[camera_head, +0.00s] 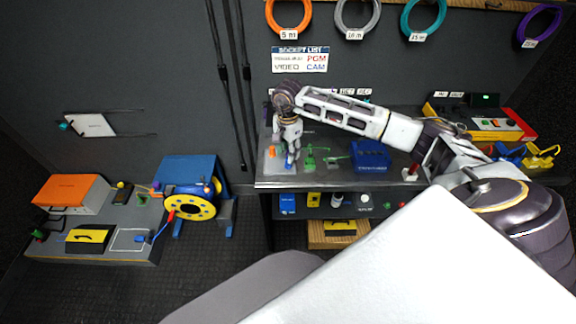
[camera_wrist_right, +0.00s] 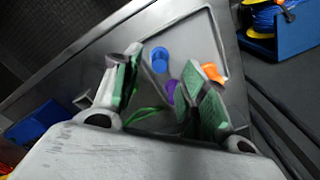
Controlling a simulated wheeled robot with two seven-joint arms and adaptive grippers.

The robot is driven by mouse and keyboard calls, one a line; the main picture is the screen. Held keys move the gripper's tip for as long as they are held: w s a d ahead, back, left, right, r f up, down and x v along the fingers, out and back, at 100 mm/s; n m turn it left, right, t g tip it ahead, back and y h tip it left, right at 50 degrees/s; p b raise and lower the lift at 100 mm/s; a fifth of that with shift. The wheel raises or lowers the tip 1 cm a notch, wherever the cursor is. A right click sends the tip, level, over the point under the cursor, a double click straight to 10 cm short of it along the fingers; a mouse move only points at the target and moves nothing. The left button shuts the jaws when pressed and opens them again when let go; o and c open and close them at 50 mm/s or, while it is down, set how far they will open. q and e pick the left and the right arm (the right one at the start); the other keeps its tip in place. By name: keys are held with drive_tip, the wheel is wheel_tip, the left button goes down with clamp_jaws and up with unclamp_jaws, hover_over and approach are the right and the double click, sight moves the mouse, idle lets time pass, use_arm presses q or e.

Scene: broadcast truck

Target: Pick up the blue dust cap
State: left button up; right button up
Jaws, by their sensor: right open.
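The blue dust cap (camera_wrist_right: 160,59) stands on a grey tray (camera_wrist_right: 188,38) in the right wrist view, just beyond my fingertips. My right gripper (camera_wrist_right: 161,66) is open, with its two green-padded fingers apart and nothing held between them. The cap lies roughly in line with the gap, nearer the left finger. In the head view my right gripper (camera_head: 290,158) points down over the left end of the bench, and blue shows at its fingertips. My left gripper is not in view.
A purple cap (camera_wrist_right: 171,91) and an orange cap (camera_wrist_right: 211,73) sit close to the right finger, partly hidden. A green item (camera_wrist_right: 143,113) lies behind the fingers. A blue bin (camera_head: 370,155) stands right of the gripper on the bench (camera_head: 330,181). A cable reel (camera_head: 190,206) stands left.

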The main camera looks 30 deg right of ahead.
drive_tip(key=shift+f+p, duration=0.5)
drive_tip(key=shift+f, duration=2.1)
drive_tip(key=c, duration=0.9)
